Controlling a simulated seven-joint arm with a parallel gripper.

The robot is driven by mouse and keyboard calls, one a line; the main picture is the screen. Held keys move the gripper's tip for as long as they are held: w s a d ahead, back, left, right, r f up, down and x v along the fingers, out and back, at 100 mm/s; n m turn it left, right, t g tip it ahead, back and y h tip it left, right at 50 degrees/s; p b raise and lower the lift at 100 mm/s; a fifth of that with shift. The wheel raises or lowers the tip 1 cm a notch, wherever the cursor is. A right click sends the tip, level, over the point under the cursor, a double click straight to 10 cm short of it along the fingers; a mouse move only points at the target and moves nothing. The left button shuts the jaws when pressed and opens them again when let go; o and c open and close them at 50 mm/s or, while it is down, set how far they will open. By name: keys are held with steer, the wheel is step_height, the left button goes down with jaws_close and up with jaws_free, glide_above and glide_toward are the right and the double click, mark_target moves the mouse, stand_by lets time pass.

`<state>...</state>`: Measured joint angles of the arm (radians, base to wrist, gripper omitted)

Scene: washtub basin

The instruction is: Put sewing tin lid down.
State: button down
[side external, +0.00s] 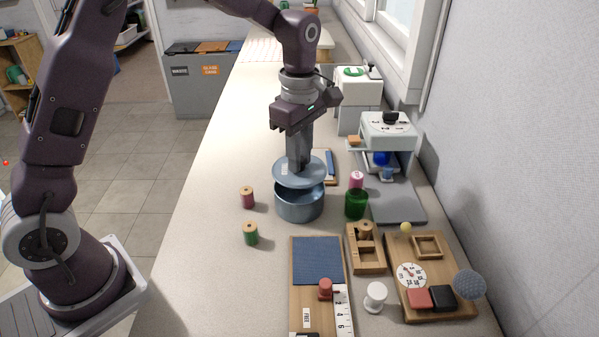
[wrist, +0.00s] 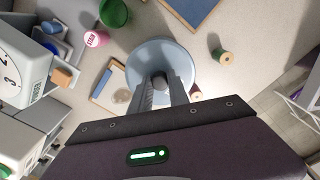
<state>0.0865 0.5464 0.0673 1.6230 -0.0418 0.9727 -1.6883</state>
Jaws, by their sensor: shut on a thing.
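The sewing tin lid (side external: 314,174) is a round blue-grey disc, held a little above its tin in the side view. It also shows in the wrist view (wrist: 158,54), below my fingers. The sewing tin (side external: 300,209) is a round blue-grey pot standing upright on the counter. A gap shows between the lid and the tin's rim at the front. My gripper (side external: 299,166) points down and is shut on the lid at its middle. The lid hides most of the tin's inside.
Spools (side external: 247,197) stand left of the tin. A board with a blue mat (side external: 316,261) lies in front, beside a wooden tray (side external: 367,262). The counter's left strip is clear.

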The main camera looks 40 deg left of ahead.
steer(key=r, duration=0.5)
steer(key=shift+s+d+r, duration=0.1)
steer(key=shift+s+d, duration=0.05)
steer(key=shift+d, duration=0.2)
steer(key=s+d+f, duration=0.3)
steer(key=s+d, duration=0.4)
steer(key=d, duration=0.4)
steer(key=f, duration=0.9)
steer(key=shift+s+d+f, duration=0.25)
steer(key=shift+s+f, duration=0.1)
steer(key=shift+s, duration=0.05)
steer(key=shift+f, duration=0.3)
steer(key=c, duration=1.3)
jaws_free()
steer(key=shift+f, duration=0.15)
steer(key=shift+o, duration=0.2)
